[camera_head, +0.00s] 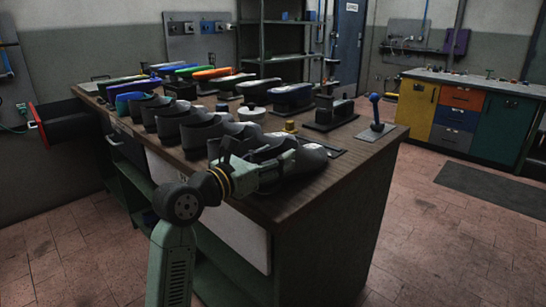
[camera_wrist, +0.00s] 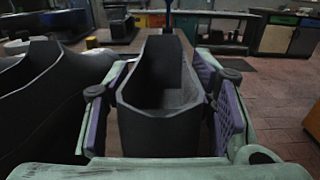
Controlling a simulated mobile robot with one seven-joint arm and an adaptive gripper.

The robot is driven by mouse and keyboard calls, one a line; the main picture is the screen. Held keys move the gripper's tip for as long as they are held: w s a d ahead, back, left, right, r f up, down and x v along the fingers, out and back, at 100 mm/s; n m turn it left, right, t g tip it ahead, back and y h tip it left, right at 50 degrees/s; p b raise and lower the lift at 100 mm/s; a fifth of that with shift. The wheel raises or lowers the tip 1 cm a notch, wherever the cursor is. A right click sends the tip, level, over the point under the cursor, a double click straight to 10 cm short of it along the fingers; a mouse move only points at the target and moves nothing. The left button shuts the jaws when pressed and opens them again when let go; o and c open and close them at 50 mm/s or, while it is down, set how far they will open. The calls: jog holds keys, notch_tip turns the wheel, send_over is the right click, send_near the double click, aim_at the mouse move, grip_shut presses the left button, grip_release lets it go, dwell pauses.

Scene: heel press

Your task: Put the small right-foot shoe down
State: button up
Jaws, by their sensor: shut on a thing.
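My gripper (camera_head: 284,166) is at the near right corner of the wooden bench (camera_head: 352,160) in the head view. It is shut on a dark grey shoe (camera_head: 312,158), partly hidden by the gripper. In the wrist view the shoe (camera_wrist: 160,124) sits between the two purple-padded fingers, its open top towards the camera and its far end pointing away. I cannot tell whether its sole touches the bench top. I cannot tell from its shape which foot it fits.
A row of similar dark shoes (camera_head: 200,130) stands just left of my gripper; one is close beside it in the wrist view (camera_wrist: 55,95). Coloured shoe forms, a white pot (camera_head: 252,112) and a blue-knobbed lever (camera_head: 375,110) stand farther back. The bench's right front corner is bare.

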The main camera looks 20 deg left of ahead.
jog(key=o, duration=1.5)
jog(key=shift+f, duration=0.1)
